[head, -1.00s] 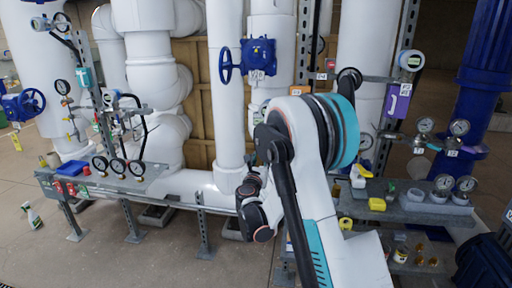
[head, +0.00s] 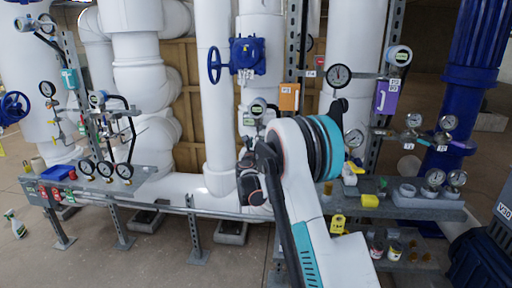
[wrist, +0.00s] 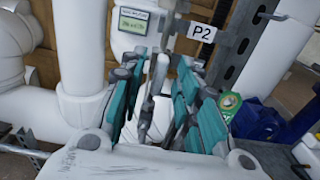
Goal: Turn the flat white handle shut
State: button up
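My gripper (wrist: 160,82) shows in the wrist view with its two teal and grey fingers apart. A narrow pale grey-white piece (wrist: 160,75) stands upright between the fingers; it may be the flat white handle seen edge-on. I cannot tell whether either finger touches it. In the head view my arm covers the gripper and the place where it works, so the handle cannot be made out there. A small display gauge (wrist: 134,20) and a P2 tag (wrist: 202,32) are just beyond the fingertips.
A white pipe (wrist: 80,65) stands left of the fingers and a grey slotted post (wrist: 240,45) right. A blue part (wrist: 258,120) lies lower right. In the head view, a blue valve (head: 247,56) is above, and a shelf (head: 415,207) with gauges is at the right.

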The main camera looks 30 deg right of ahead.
grip_shut()
jog(key=shift+m, duration=0.3)
jog(key=m, duration=0.2)
jog(key=shift+d+m+p, duration=0.1)
jog(key=shift+m+p, duration=0.25)
jog(key=shift+m, duration=0.05)
jog(key=m, duration=0.3)
jog(key=shift+m, duration=0.3)
jog(key=m+p, duration=0.1)
jog(key=m, duration=0.4)
jog(key=shift+s+d+f, duration=0.1)
jog(key=m, duration=0.5)
jog(key=shift+f+m, duration=0.15)
jog(key=shift+m, duration=0.25)
